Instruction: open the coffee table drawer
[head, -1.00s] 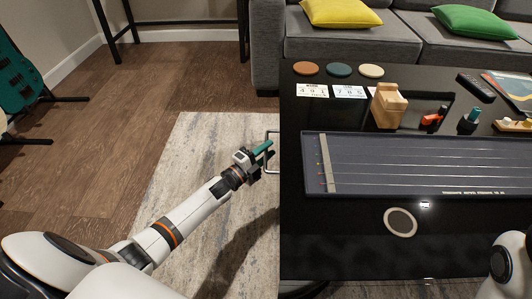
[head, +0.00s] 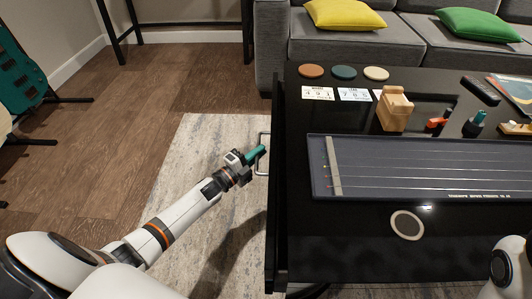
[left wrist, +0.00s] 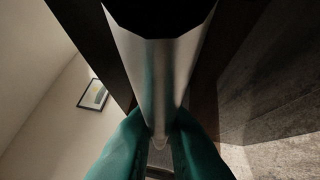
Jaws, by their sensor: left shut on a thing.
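The black coffee table (head: 345,245) fills the right half of the head view. Its drawer (head: 279,200) shows as a dark strip standing out a little from the table's left side. A metal bar handle (head: 262,140) sticks out from the drawer front. My left gripper (head: 256,154) is at the handle, its green fingers shut on it. In the left wrist view the shiny handle (left wrist: 158,80) runs between the two green fingers. The drawer's inside is hidden. Part of my right arm shows at the lower right of the head view; its gripper is out of view.
On the table lie a dark tray with strings (head: 420,165), a wooden block (head: 394,108), round coasters (head: 344,72), cards and small tools. A grey sofa (head: 400,40) stands behind. The rug (head: 195,150) left of the table is clear. A teal guitar (head: 20,65) stands far left.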

